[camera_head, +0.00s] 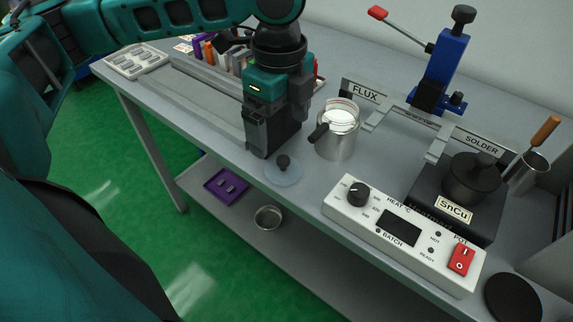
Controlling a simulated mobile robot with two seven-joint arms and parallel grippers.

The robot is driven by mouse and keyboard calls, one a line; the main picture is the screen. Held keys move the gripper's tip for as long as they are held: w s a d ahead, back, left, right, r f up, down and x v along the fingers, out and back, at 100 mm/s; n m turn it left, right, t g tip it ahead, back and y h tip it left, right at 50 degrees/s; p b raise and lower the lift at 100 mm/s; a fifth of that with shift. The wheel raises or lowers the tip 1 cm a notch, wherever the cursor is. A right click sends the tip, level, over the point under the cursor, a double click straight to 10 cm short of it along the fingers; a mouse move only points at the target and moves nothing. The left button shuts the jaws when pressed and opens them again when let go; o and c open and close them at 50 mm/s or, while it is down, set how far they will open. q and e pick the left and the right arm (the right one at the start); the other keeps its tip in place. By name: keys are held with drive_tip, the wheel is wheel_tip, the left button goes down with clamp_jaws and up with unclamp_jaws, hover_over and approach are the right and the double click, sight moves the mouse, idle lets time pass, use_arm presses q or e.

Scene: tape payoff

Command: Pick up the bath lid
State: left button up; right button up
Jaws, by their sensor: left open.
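My left gripper (270,146) points down just behind and left of the clear lid, apart from the dark lid. It is open, and its fingertips are partly hidden by its own body. My right gripper is not in view.
A white heat control box (400,232) stands in front of the solder pot. FLUX and SOLDER signs on a rail (400,112) and a blue lever press (442,68) stand behind. A black disc (513,298) lies at the front right. A purple tray (227,187) is below.

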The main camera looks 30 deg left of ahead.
sight(283, 159)
use_arm(q)
drive_tip(key=f, duration=0.3)
drive_tip(key=f+b, duration=0.1)
drive_tip(key=f, duration=0.2)
drive_tip(key=f+b, duration=0.1)
drive_tip(key=f, duration=0.2)
drive_tip(key=shift+w+f, duration=0.25)
drive_tip(key=shift+w, duration=0.05)
drive_tip(key=c, duration=1)
drive_tip(key=shift+r, duration=0.15)
